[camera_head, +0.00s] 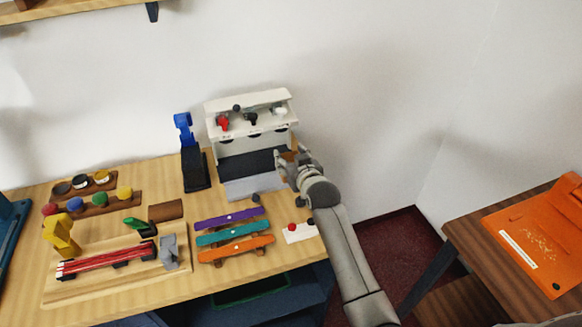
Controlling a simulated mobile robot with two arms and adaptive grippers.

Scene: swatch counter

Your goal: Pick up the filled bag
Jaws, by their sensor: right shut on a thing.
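My right gripper (287,168) is at the right front of the white dispenser stand, near the right end of the wooden counter. It is shut on a small brown-orange thing (291,156), which fits the filled bag. The fingers and wrist hide most of it, so its shape and filling cannot be made out. I cannot tell whether it touches the stand or the counter. My left gripper is not in view.
The white stand (228,143) has a grey tray at its foot. Purple, teal and orange bars (236,251) lie in front. A white plate with a red button (300,233) is beside my right forearm. An orange case (540,240) lies on the right-hand table.

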